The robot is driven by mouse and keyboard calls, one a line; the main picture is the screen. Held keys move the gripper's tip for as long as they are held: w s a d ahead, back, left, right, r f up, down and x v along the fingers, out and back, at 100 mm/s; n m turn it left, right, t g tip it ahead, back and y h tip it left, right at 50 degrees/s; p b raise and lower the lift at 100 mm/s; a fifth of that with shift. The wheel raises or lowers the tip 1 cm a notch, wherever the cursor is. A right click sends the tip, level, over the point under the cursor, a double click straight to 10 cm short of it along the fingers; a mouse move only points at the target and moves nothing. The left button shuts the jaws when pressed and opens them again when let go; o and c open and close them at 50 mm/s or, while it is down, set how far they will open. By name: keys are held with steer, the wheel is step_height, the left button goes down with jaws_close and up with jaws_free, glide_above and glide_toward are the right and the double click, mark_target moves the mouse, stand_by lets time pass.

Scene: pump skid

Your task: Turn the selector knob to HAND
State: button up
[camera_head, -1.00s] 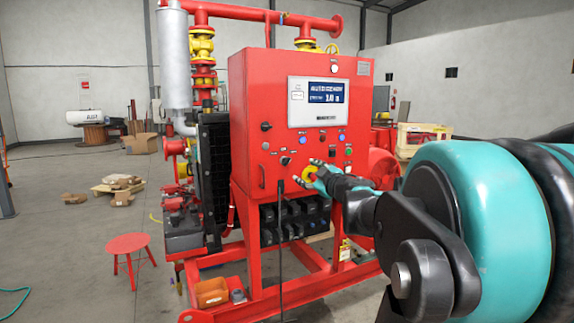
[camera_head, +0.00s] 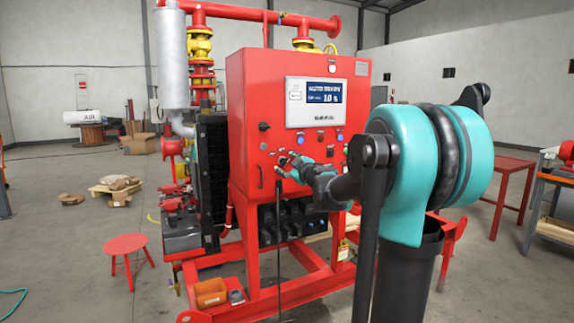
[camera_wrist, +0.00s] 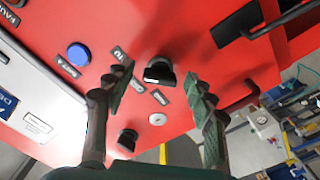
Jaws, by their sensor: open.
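The black selector knob (camera_wrist: 158,72) with a white pointer mark sticks out from the red panel in the wrist view. Small dark label plates surround it, but I cannot read which one says HAND. My gripper (camera_wrist: 155,84) is open, with its two ribbed fingers on either side of the knob. There are visible gaps, and neither finger clearly touches it. In the head view my gripper (camera_head: 284,165) is at the lower left of the red control cabinet (camera_head: 245,90), and it covers the knob there.
A second black knob (camera_wrist: 127,138) and a blue button (camera_wrist: 78,54) are close by on the panel. A black handle (camera_wrist: 245,22) projects at upper right in the wrist view. A red stool (camera_head: 126,243) stands on the floor at left.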

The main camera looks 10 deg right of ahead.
steer(key=shift+c, duration=0.3)
steer(key=c, duration=1.1)
steer(key=shift+n, duration=0.4)
steer(key=n, duration=0.4)
steer(key=shift+n, duration=0.3)
steer(key=n, duration=0.9)
steer(key=shift+n, duration=2.7)
